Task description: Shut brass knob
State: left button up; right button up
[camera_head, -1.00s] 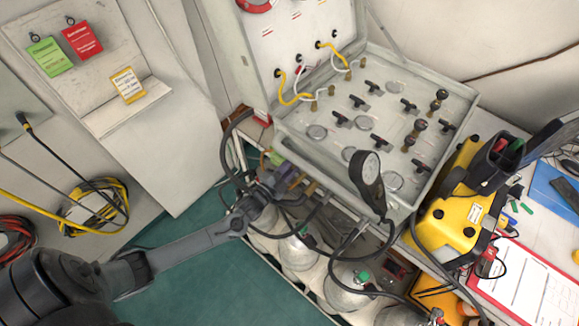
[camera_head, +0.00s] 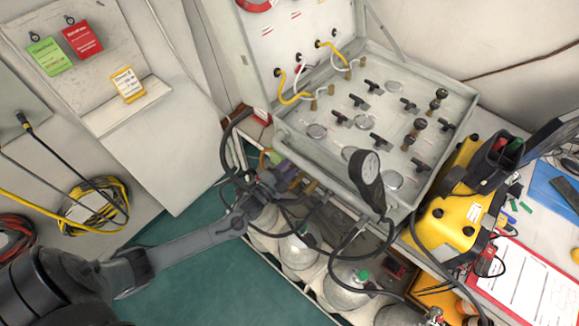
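The grey diver air panel (camera_head: 462,101) lies open like a case, with gauges, black lever valves and black-topped knobs on brass stems (camera_head: 420,124). Brass fittings (camera_head: 314,105) with yellow and white hoses stand along its left side. My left gripper (camera_head: 286,172) is at the panel's front left side, just below its edge, among black hoses. A small brass piece (camera_head: 310,187) shows just right of it. The fingers are small and partly hidden, so I cannot tell whether they are open or touch a knob. My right gripper is out of view.
A pressure gauge (camera_head: 368,168) on a black hose stands before the panel. Gas cylinders (camera_head: 298,252) sit below. A yellow case (camera_head: 450,215) and a red clipboard (camera_head: 525,285) are at right. Green floor (camera_head: 215,285) is clear under my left arm.

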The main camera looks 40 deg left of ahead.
pick_arm(q)
jog(key=shift+s, duration=0.1)
jog(key=s, duration=1)
jog(key=shift+s, duration=0.3)
jog(key=shift+f, duration=0.15)
